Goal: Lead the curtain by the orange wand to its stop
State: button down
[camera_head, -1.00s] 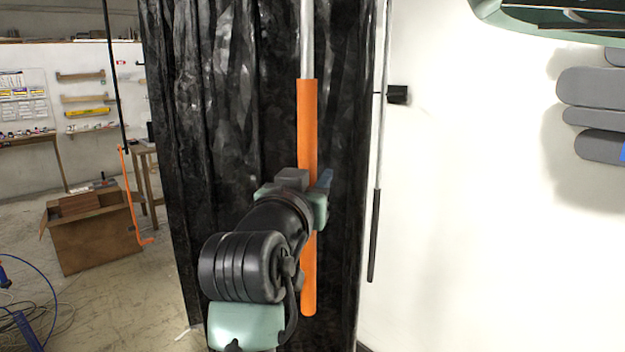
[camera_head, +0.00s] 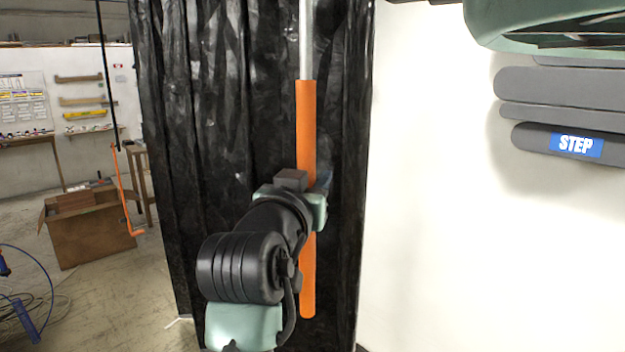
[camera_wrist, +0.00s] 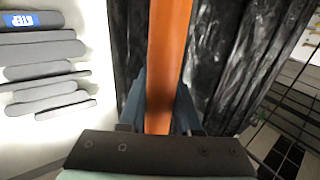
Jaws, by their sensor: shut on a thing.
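The orange wand (camera_head: 306,130) hangs upright in front of the black curtain (camera_head: 215,130), with a pale rod above it. My gripper (camera_head: 312,190) is shut on the orange wand at about its middle. In the wrist view the wand (camera_wrist: 166,60) runs between my two blue-grey fingers (camera_wrist: 158,115). The curtain hangs in folds behind the wand, and its right edge lies against the white wall. The curtain's top is out of view, and my arm hides part of its lower middle.
Grey relief slabs (camera_head: 570,90), one with a blue STEP label (camera_head: 576,145), are on the white wall (camera_head: 440,230) at right. An open cardboard box (camera_head: 85,235) and an orange crank handle (camera_head: 125,195) are at left. Cables (camera_head: 30,300) lie on the floor.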

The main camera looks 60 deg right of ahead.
jog(key=shift+r, duration=0.1)
jog(key=c, duration=0.6)
grip_release()
jog(key=shift+s+a, duration=0.1)
jog(key=shift+a, duration=0.25)
jog(key=b+v, duration=0.3)
jog(key=v, duration=0.9)
jog(key=shift+s, duration=0.1)
